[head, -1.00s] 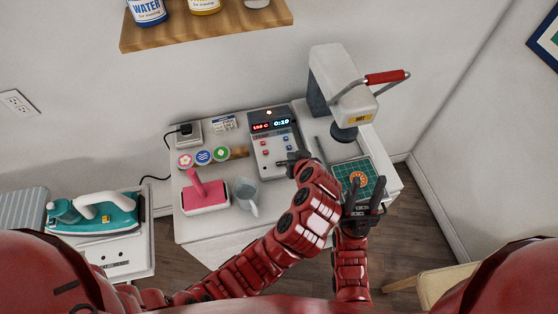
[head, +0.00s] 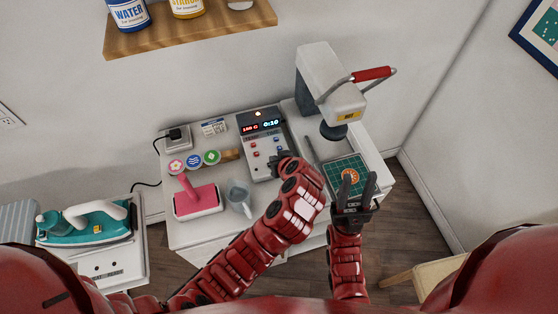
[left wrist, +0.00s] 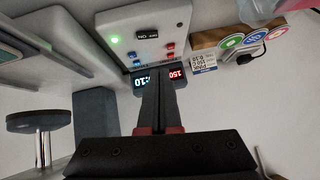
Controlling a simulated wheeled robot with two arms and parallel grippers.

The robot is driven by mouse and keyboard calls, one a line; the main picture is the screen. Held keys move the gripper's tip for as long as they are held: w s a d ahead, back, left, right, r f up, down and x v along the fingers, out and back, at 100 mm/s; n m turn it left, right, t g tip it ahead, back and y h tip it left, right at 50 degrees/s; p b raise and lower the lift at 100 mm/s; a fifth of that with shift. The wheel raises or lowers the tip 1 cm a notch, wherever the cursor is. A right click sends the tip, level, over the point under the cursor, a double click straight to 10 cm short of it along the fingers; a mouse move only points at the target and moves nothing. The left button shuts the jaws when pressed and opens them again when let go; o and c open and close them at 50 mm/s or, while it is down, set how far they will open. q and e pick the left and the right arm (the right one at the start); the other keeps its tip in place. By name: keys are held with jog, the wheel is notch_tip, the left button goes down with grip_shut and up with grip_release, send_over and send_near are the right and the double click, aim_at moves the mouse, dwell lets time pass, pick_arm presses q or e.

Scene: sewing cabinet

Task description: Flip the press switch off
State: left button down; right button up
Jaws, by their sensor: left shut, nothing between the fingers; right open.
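The press control box (head: 262,150) stands on the white cabinet, with a lit display (head: 261,123) and red and blue buttons. In the left wrist view the box (left wrist: 140,22) appears upside down. Its black switch (left wrist: 155,34) has white lettering, and a green light (left wrist: 115,40) glows beside it. My left gripper (head: 276,159) is shut and empty over the near end of the box, hiding the switch in the head view. Its closed fingers (left wrist: 161,90) point at the box, seemingly apart from the switch. My right gripper (head: 358,182) is open and empty by the green mat.
The heat press (head: 330,85) with a red handle stands right of the box, behind the green mat (head: 340,165). An iron (head: 88,222) sits on a lower surface. A shelf (head: 190,36) hangs above.

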pick_arm(q)
jog(key=p+x, duration=0.2)
jog(key=x, duration=0.2)
jog(key=shift+w+a+r, duration=0.1)
jog(key=shift+a, duration=0.05)
notch_tip(320, 180, down, 2)
jog(key=shift+a+f+p, duration=0.1)
jog(key=shift+f+p, duration=0.1)
jog(key=shift+p, duration=0.45)
jog(key=shift+a+f+p, duration=0.1)
jog(key=shift+f+p, duration=0.2)
jog(key=shift+f, duration=0.6)
